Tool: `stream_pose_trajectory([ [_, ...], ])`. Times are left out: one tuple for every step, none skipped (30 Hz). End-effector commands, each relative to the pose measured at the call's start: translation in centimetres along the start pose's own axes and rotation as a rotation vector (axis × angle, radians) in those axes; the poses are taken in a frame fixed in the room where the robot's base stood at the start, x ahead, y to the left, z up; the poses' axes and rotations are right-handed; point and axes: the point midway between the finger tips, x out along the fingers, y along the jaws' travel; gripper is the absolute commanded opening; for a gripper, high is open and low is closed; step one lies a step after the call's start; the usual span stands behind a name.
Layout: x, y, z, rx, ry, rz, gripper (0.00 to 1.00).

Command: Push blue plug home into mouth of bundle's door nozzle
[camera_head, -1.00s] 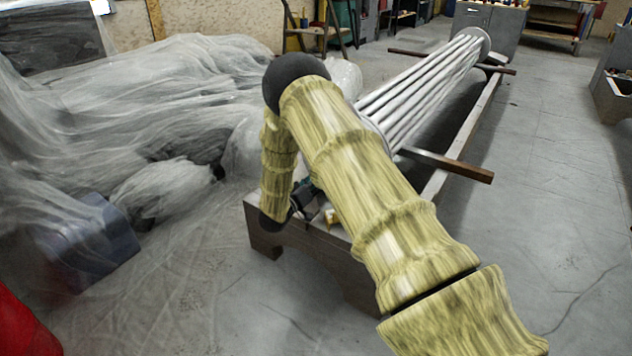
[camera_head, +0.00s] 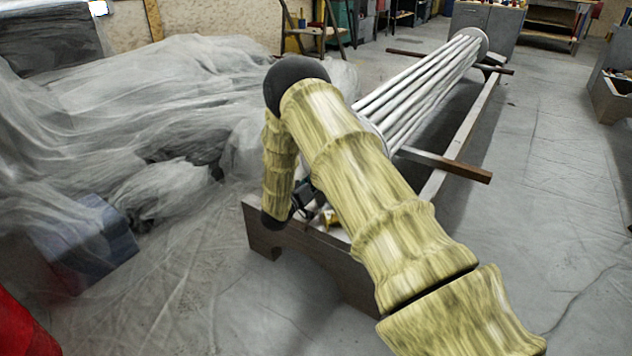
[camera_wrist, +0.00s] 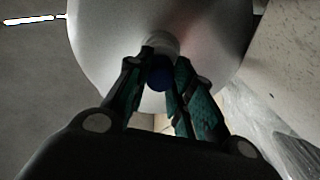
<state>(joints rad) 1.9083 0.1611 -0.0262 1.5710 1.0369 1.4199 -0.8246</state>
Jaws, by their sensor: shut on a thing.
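The bundle (camera_head: 425,85) of long pale tubes lies on a frame in the head view, its near end hidden behind my arm. In the wrist view its pale rounded door (camera_wrist: 215,35) fills the top, with a short grey nozzle (camera_wrist: 162,42) standing out from it. The blue plug (camera_wrist: 160,78) is between the teal fingers of my gripper (camera_wrist: 164,62), which is shut on it. The plug lines up with the nozzle mouth in this view. I cannot tell how deep it sits. In the head view my gripper (camera_head: 303,194) is mostly hidden by my arm.
The frame (camera_head: 300,243) has a beam (camera_head: 445,163) sticking out to the right. Crumpled clear sheeting (camera_head: 150,90) covers the left side, with a blue box (camera_head: 85,240) under it. A red object (camera_head: 20,325) is at the lower left.

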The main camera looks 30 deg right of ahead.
Motion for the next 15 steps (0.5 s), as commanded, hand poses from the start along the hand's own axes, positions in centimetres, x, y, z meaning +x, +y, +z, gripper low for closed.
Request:
stream_pose_trajectory([
  [0.11, 0.02, -0.01, 0.000, 0.000, 0.000, 0.00],
  [0.16, 0.02, 0.00, 0.000, 0.000, 0.000, 0.00],
  [0.23, 0.01, 0.00, 0.000, 0.000, 0.000, 0.00],
  [0.29, 0.01, 0.00, 0.000, 0.000, 0.000, 0.00],
  [0.34, 0.01, 0.00, 0.000, 0.000, 0.000, 0.00],
  [0.42, 0.01, 0.00, 0.000, 0.000, 0.000, 0.00],
  [0.47, 0.01, 0.01, 0.000, -0.001, 0.000, 0.00],
  [0.53, 0.01, 0.00, 0.000, -0.001, 0.000, 0.00],
  [0.60, 0.00, 0.00, 0.000, -0.001, 0.000, 0.00],
  [0.66, 0.00, 0.00, 0.000, -0.001, 0.000, 0.00],
  [0.71, 0.00, 0.00, 0.000, -0.001, 0.000, 0.00],
  [0.79, 0.00, -0.01, 0.000, -0.001, 0.000, 0.00],
  [0.85, 0.01, -0.01, 0.000, 0.000, 0.000, 0.00],
  [0.90, 0.00, -0.01, 0.000, 0.000, 0.000, 0.00],
  [0.98, 0.00, -0.03, 0.000, 0.000, 0.000, 0.00],
])
